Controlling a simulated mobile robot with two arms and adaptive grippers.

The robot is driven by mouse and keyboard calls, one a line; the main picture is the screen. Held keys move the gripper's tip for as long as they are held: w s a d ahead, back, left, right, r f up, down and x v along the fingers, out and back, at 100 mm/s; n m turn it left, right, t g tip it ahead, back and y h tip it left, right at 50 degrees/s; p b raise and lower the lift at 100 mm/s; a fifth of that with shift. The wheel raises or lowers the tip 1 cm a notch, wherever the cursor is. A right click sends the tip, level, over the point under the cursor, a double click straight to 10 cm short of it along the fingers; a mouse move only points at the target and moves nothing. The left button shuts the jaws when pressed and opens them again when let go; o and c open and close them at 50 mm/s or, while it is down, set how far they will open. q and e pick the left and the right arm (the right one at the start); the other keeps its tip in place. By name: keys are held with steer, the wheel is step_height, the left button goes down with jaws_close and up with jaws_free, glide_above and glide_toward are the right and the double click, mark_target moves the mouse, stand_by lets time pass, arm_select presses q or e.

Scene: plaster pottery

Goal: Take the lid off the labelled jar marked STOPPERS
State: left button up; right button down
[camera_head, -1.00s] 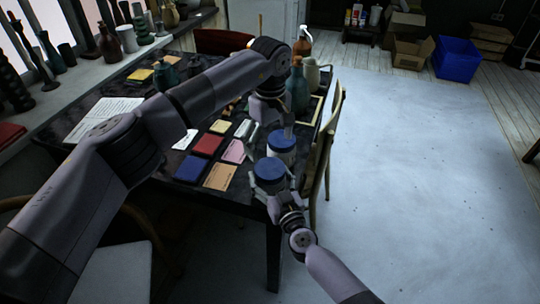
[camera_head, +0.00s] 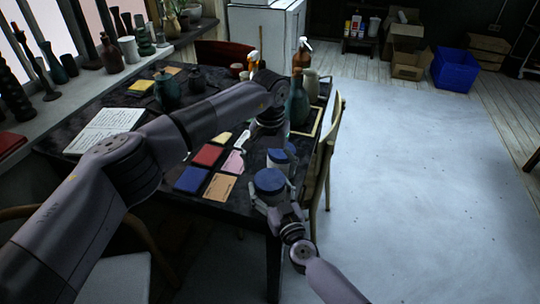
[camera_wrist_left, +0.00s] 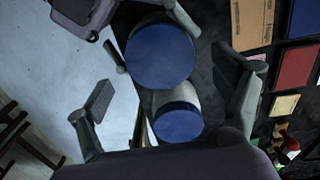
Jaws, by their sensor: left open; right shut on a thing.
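Two pale jars with blue lids stand close together near the table's right edge, a near jar (camera_head: 270,181) and a far jar (camera_head: 277,157). No readable label faces me, so I cannot tell which is marked STOPPERS. My right gripper (camera_head: 271,198) is shut around the near jar's body, below its lid. In the left wrist view the near jar's blue lid (camera_wrist_left: 160,55) looks larger, and the far jar's lid (camera_wrist_left: 178,122) shows below it. My left gripper (camera_head: 273,146) is open above the jars; its fingers (camera_wrist_left: 168,90) spread to either side in the wrist view, touching neither lid.
Coloured tiles (camera_head: 207,155) lie left of the jars. A wooden chair (camera_head: 322,155) stands against the table's right side. Open floor (camera_head: 420,190) lies to the right.

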mark_target(270, 179)
arm_select(q)
steer(key=shift+f, duration=1.9)
steer(key=shift+c, duration=0.3)
